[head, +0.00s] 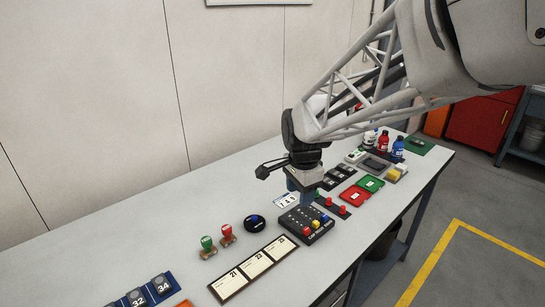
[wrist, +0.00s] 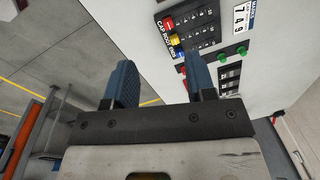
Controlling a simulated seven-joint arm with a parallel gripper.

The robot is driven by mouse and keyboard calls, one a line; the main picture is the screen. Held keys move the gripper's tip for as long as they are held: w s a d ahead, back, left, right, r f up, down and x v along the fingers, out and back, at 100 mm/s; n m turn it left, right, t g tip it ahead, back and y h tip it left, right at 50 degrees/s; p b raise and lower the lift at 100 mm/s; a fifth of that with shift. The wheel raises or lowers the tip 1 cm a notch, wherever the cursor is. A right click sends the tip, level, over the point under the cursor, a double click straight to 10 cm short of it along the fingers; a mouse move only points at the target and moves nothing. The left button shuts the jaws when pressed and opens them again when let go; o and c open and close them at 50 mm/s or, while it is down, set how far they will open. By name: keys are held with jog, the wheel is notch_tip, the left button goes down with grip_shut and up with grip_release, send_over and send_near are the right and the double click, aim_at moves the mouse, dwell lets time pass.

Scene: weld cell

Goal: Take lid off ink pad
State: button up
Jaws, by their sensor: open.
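I cannot tell for sure which item is the ink pad. A flat red case (head: 354,195) and a flat green case (head: 370,183) lie side by side right of my gripper in the head view, and a dark flat case (head: 375,164) lies behind them. A black round piece with a blue knob (head: 254,222) sits left of my gripper. My gripper (head: 304,199) is open and points down over the black cap rack. In the wrist view its two blue fingers (wrist: 160,65) stand apart with nothing between them.
The cap rack (head: 301,226) holds red, yellow and blue caps; it also shows in the wrist view (wrist: 205,28). Two stamps (head: 217,240), a number board (head: 253,268) and several bottles (head: 384,141) stand on the grey bench (head: 120,215). The back left of the bench is clear.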

aim_at(254, 216)
jog(key=w+a+f+m, duration=0.2)
jog(key=w+a+f, duration=0.1)
jog(key=a, duration=0.1)
jog(key=w+a+f+m, duration=0.2)
jog(key=w+a+f, duration=0.1)
jog(key=a, duration=0.1)
jog(key=w+a+f+m+g, duration=0.1)
jog(key=w+a+f+m, duration=0.1)
jog(key=w+a+f, duration=0.1)
jog(key=shift+w+a+f, duration=0.15)
jog(key=shift+a+f, duration=0.1)
jog(key=shift+a, duration=0.2)
jog(key=shift+w+a+f, duration=0.15)
jog(key=shift+a+f, duration=0.1)
jog(key=shift+a, duration=0.2)
jog(key=shift+w+a+f, duration=0.15)
jog(key=shift+a+f, duration=0.2)
jog(key=shift+a, duration=0.05)
jog(key=shift+f, duration=1.3)
jog(key=shift+w+d+f, duration=0.1)
jog(key=shift+d+f, duration=0.05)
jog(key=shift+f, duration=2.45)
grip_shut()
